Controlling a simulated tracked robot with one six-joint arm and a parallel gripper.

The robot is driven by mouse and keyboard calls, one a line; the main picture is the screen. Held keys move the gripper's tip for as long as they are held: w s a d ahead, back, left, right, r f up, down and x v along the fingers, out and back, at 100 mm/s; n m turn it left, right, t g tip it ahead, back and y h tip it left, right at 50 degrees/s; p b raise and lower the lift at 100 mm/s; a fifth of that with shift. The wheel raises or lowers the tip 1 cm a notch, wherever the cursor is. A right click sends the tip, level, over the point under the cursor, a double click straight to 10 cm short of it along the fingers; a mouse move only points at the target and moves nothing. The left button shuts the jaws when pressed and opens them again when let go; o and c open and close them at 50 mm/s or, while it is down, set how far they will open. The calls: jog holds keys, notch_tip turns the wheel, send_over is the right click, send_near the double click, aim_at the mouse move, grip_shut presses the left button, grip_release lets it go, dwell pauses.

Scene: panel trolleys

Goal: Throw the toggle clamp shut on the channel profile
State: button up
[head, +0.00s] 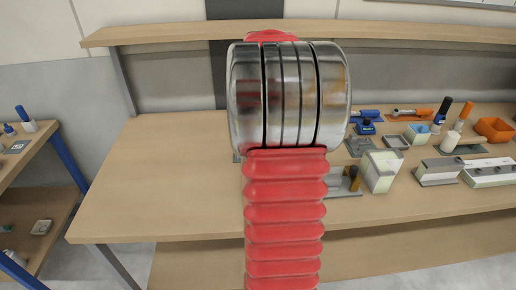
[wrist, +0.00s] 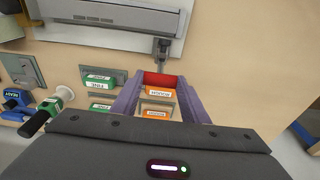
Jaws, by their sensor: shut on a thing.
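In the wrist view, my gripper (wrist: 160,84) has its two purple-grey fingers on either side of a red handle (wrist: 158,78) and is shut on it. The grey metal toggle clamp (wrist: 163,47) shows just beyond the handle. It stands at the edge of a long pale grey channel profile (wrist: 110,22) across the top of the view. Whether the clamp's pad touches the profile cannot be made out. In the head view my red ribbed arm and its metal joint hide the gripper and the clamp.
In the wrist view, orange blocks (wrist: 158,93) marked ROUGH show between the fingers, and green blocks (wrist: 100,78) lie to the left. In the head view, tools and blocks crowd the right of the wooden bench (head: 150,190); its left is clear. A shelf (head: 160,33) runs above.

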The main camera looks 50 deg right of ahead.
jog(key=shift+w+d, duration=0.1)
jog(key=shift+d, duration=0.05)
jog(key=shift+w+d+f, duration=0.15)
jog(key=shift+w+d, duration=0.4)
jog(key=shift+d, duration=0.1)
